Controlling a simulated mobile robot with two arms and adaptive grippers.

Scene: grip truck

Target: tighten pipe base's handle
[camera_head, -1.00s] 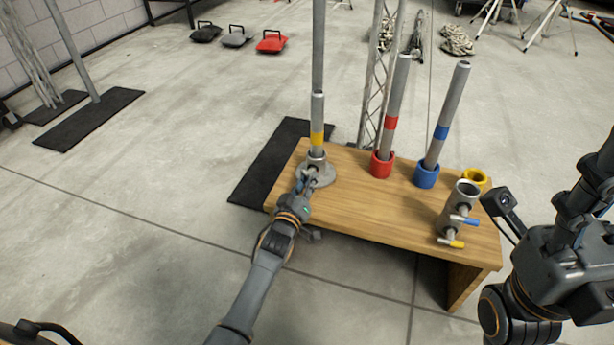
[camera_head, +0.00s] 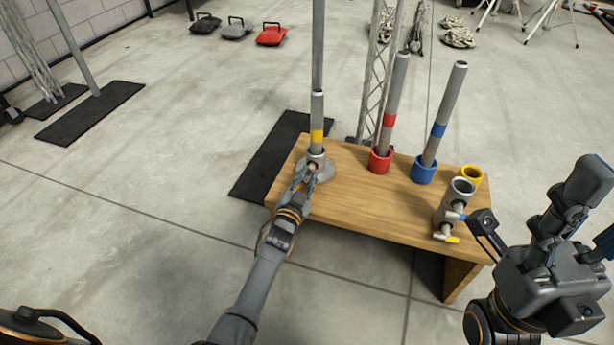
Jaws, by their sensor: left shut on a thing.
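The pipe base (camera_head: 325,171) is a grey round metal foot at the left end of the wooden table. A grey pipe (camera_head: 316,110) with a yellow band stands upright in it. My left gripper (camera_head: 306,176) is at the near side of the base, shut on its handle, which is mostly hidden by the fingers. My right gripper (camera_head: 580,190) is raised at the right edge, apart from the table; its fingers are not clear enough to tell if they are open.
The wooden table (camera_head: 370,209) also bears a red holder (camera_head: 380,160) and a blue holder (camera_head: 424,170), each with a leaning pipe. A yellow ring (camera_head: 471,175) and a grey clamp fitting (camera_head: 457,193) with blue and yellow handles are at the right end. A black mat (camera_head: 262,178) lies behind.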

